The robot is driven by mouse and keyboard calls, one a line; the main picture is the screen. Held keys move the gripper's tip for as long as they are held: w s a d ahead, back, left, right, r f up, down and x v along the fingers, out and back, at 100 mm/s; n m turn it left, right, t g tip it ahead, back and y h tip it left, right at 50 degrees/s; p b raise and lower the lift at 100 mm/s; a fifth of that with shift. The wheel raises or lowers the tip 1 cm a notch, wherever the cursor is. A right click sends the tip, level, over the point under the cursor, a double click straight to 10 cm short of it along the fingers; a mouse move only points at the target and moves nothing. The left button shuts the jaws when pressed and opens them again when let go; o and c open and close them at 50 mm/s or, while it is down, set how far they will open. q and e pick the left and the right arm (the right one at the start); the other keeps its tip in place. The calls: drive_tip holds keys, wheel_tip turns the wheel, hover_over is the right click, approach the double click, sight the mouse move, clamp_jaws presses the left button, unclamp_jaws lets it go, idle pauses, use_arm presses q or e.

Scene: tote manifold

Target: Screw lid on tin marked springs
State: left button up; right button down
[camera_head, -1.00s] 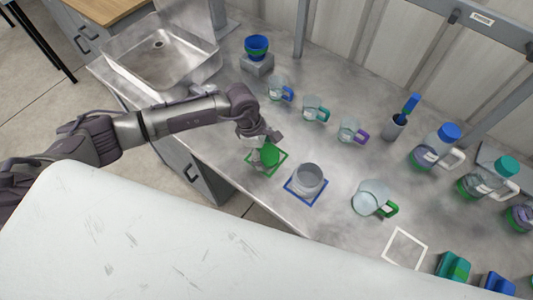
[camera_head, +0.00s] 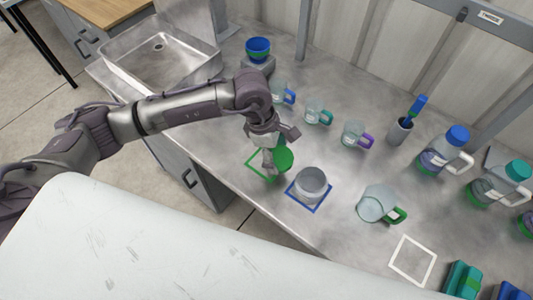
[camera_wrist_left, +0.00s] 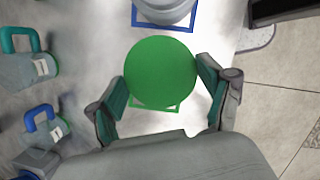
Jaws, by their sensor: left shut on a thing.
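A round green lid (camera_head: 285,158) is held by my left gripper (camera_head: 270,160), above the table by the green outlined square (camera_head: 251,166). In the left wrist view the lid (camera_wrist_left: 161,73) sits between the two fingers of the gripper (camera_wrist_left: 160,88), seen from its flat top. An open grey tin (camera_head: 311,184) stands upright in the blue outlined square (camera_head: 293,199), right of the lid. The tin also shows at the top of the left wrist view (camera_wrist_left: 166,10), apart from the lid. No marking on the tin is readable. My right gripper is not in view.
A glass jug with a green handle (camera_head: 374,204) stands right of the tin, near an empty white outlined square (camera_head: 398,268). Small labelled mugs (camera_head: 318,113) stand behind. A sink (camera_head: 160,50) is at the far left, bottles (camera_head: 446,150) at the right.

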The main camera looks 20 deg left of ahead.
use_arm(q)
drive_tip(key=shift+s+d+r+b, duration=0.35)
drive_tip(key=shift+s+d+r, duration=0.35)
drive_tip(key=shift+d, duration=0.4)
drive_tip(key=shift+s+d+r+b, duration=0.3)
drive_tip(key=shift+s+d+r, duration=0.45)
drive_tip(key=shift+d, duration=0.3)
drive_tip(key=shift+s+d+r+b, duration=0.35)
drive_tip(key=shift+s+d+r, duration=0.2)
drive_tip(key=shift+d+r, duration=0.4)
drive_tip(key=shift+d+f, duration=0.1)
drive_tip(key=shift+f, duration=0.05)
drive_tip(key=s+a+r+m+g+y, duration=0.1)
drive_tip(key=a+r+m, duration=0.1)
drive_tip(key=a+m, duration=0.5)
drive_tip(key=s+a+r+m+g+y, duration=0.1)
drive_tip(key=a+r+m+g+y, duration=0.1)
drive_tip(key=a+m, duration=0.6)
drive_tip(key=shift+a+m, duration=0.15)
drive_tip(key=shift+m, duration=1.55)
drive_tip(key=shift+r, duration=0.1)
